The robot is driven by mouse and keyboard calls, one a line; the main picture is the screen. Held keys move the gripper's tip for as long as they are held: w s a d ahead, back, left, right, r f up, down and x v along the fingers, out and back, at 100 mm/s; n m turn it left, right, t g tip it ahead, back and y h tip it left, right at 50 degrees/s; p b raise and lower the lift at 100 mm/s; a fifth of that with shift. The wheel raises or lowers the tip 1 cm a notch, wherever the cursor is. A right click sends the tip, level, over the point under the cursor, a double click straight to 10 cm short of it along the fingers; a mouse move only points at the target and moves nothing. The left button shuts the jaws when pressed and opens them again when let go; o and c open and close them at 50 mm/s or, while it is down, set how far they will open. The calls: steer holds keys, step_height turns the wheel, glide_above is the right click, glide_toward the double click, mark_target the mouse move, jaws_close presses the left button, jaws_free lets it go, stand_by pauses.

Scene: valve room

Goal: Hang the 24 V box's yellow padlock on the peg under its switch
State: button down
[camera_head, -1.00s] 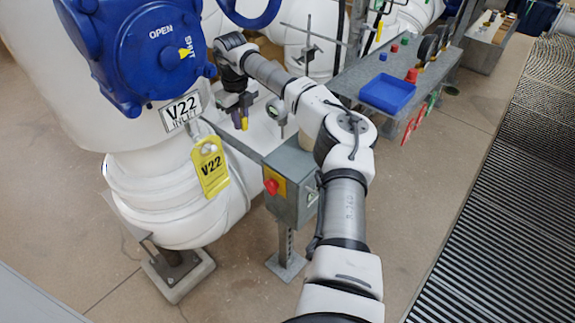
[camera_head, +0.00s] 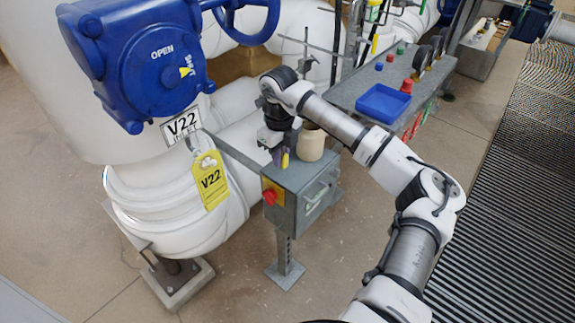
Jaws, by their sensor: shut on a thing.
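My gripper (camera_head: 280,159) points down just above the top of a grey switch box, near its front left corner. Its jaws are shut on a small yellow thing (camera_head: 285,161), which I take to be the yellow padlock; its shape is mostly hidden by the fingers. The grey switch box (camera_head: 312,186) stands on a post and carries a red switch (camera_head: 269,196) on a yellow plate on its left face. A 24 V marking is too small to read. I cannot make out the peg under the switch.
A cream cup-like cylinder (camera_head: 311,142) stands right behind the gripper. A blue tray (camera_head: 383,103) sits on the bench at the back right. Floor is clear in front of the box.

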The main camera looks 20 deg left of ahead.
mark_target(287, 178)
steer(key=shift+s+d, duration=0.2)
steer(key=shift+d, duration=0.4)
steer(key=shift+s+d, duration=0.25)
steer(key=shift+d, duration=0.4)
step_height(287, 178, down, 3)
steer(key=shift+a+r+p, duration=0.1)
steer(key=shift+r+p, duration=0.05)
steer(key=shift+p, duration=0.25)
steer(key=shift+f, duration=0.2)
steer(key=shift+f, duration=0.15)
steer(key=shift+f+b, duration=0.15)
steer(key=shift+b, duration=0.15)
steer(key=c, duration=1.3)
jaws_free()
steer(key=shift+c, duration=0.2)
steer(key=shift+p, duration=0.4)
